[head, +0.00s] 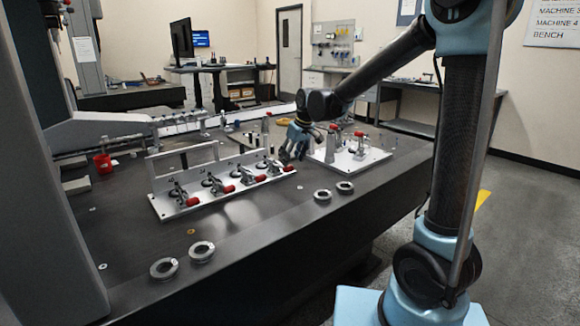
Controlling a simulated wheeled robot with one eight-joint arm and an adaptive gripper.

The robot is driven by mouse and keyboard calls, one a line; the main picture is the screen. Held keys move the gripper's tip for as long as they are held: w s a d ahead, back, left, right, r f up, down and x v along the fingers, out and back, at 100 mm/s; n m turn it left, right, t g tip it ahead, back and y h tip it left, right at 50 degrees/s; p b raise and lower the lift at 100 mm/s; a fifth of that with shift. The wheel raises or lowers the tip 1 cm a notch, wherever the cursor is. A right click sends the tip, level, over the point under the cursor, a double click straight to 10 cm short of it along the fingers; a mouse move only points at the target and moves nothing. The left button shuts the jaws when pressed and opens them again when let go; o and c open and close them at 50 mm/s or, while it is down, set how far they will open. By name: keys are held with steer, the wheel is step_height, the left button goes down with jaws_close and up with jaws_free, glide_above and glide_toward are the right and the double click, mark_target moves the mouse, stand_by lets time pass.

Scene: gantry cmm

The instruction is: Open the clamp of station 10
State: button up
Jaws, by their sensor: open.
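A light metal fixture plate (160,212) on the dark table carries a row of several toggle clamps with red handle tips. The nearest clamp (180,195) is at the left end, and the farthest clamp (271,165) is at the right end. The labels on the upright back plate are too small to read, so I cannot tell which clamp is station 10. My gripper (291,157) is open and points down just right of the farthest clamp, between this fixture and a second plate. I cannot tell whether it touches the clamp.
The second white plate (350,162) with red-tipped clamps stands right of my gripper. Metal rings (164,268) lie along the table's front edge, with two more (322,196) farther right. A red cup (103,163) stands at the left. The table in front of the fixture is mostly clear.

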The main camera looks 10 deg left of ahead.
steer(key=shift+x, duration=2.2)
jaws_close()
